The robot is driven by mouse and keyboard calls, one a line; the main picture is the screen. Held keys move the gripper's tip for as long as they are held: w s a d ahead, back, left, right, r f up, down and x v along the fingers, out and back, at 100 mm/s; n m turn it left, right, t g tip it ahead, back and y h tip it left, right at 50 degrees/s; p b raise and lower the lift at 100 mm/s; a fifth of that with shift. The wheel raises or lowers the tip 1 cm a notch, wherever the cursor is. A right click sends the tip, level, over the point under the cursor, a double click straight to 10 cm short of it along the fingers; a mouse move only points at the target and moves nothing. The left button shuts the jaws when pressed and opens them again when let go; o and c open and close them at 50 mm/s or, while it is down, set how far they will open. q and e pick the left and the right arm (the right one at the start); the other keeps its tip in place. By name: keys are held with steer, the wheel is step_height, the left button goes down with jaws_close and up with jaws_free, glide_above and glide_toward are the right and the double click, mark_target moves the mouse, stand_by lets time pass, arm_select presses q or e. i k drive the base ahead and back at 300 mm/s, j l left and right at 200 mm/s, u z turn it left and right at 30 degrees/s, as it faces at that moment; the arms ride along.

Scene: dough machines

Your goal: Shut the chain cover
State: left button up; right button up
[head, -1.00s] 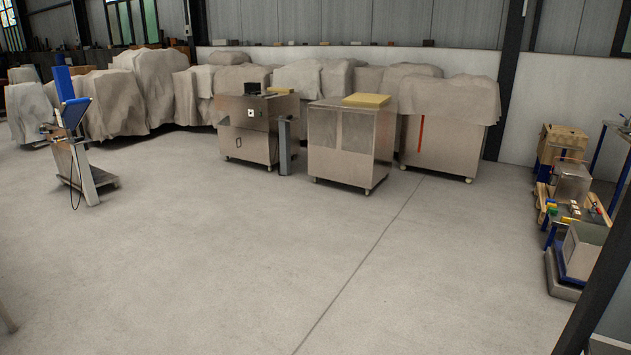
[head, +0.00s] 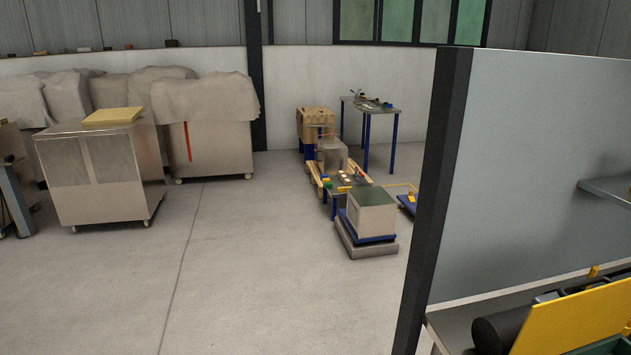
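A yellow panel (head: 572,322) at the bottom right edge stands tilted up beside a dark roller (head: 498,332). It may be the chain cover, but it is cut off by the frame, so I cannot tell for sure. A green part (head: 590,347) shows below it. Neither of my grippers is in view.
A dark post (head: 432,200) and grey panel (head: 540,170) stand close on the right. A steel cabinet on casters (head: 100,175) is at left, with covered machines (head: 205,120) behind. A workbench (head: 372,105) and a box on a low base (head: 370,212) stand mid-right. Floor between is clear.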

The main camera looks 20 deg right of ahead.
mark_target(567, 322)
steer(key=i+z, duration=0.2)
steer(key=z, duration=0.25)
steer(key=i+z, duration=0.2)
steer(key=z, duration=0.2)
steer(key=i+z, duration=0.2)
steer(key=z, duration=0.25)
steer(key=i+j+z, duration=0.15)
steer(key=z, duration=0.3)
steer(key=i+j+z, duration=0.15)
steer(key=z, duration=0.3)
steer(key=i+j+z, duration=0.1)
steer(key=j+z, duration=0.3)
steer(key=i+j+z, duration=0.2)
steer(key=z, duration=0.2)
steer(key=i+j+z, duration=0.15)
steer(key=j+z, duration=0.2)
steer(key=i+j+z, duration=0.1)
steer(key=j+z, duration=0.3)
